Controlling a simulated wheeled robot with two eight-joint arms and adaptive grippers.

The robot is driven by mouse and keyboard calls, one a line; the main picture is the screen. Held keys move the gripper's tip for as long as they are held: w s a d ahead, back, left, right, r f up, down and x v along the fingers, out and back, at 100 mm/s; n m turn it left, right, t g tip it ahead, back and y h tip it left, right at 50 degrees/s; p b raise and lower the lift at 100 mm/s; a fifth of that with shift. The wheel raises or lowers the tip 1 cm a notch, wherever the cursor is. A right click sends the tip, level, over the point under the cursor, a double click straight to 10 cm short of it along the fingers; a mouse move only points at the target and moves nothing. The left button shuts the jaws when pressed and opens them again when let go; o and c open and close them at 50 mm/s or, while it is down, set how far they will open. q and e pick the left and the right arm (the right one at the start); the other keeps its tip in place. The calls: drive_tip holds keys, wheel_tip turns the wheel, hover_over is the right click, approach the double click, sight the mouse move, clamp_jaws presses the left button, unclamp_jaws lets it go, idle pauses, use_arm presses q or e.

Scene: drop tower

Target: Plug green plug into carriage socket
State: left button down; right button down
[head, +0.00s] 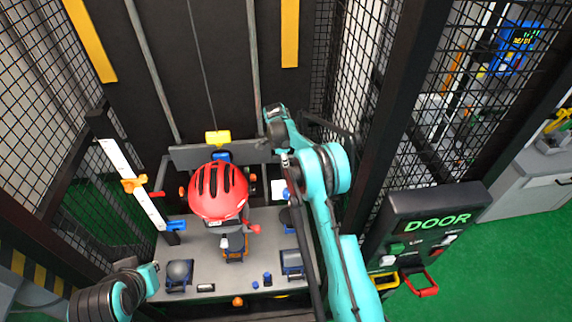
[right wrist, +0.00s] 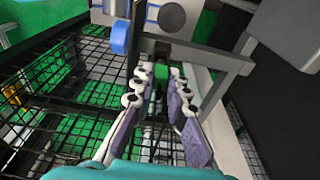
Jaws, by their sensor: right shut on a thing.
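My right gripper (right wrist: 161,84) is shut on the green plug (right wrist: 161,73), which shows as a small green block between its purple-padded fingers in the right wrist view. Just beyond the plug is a grey frame (right wrist: 190,48) with a round dark disc (right wrist: 172,17) above. I cannot tell which part is the carriage socket, or whether the plug touches the frame. In the head view my right arm reaches up beside the tower, and the plug is not visible there. My left gripper (head: 150,277) is low at the left, near the bench; its fingers are not clear.
A red helmet (head: 218,190) sits above the grey bench (head: 205,273). A scale post with orange and blue sliders (head: 134,184) stands at the left. A DOOR panel (head: 425,225) stands at the right. Mesh fences enclose both sides.

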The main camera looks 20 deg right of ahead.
drive_tip(key=shift+f, duration=0.25)
drive_tip(key=shift+f+b, duration=0.2)
drive_tip(key=shift+b, duration=0.2)
drive_tip(key=shift+f+b, duration=0.9)
drive_tip(key=shift+f, duration=0.3)
drive_tip(key=shift+f+b, duration=0.2)
drive_tip(key=shift+b, duration=0.1)
drive_tip(key=c, duration=1.4)
unclamp_jaws()
drive_tip(key=shift+c, duration=0.2)
wheel_tip(320, 180, up, 12)
drive_tip(key=a, duration=0.1)
drive_tip(key=shift+w+a, duration=0.25)
drive_tip(key=shift+a, duration=0.1)
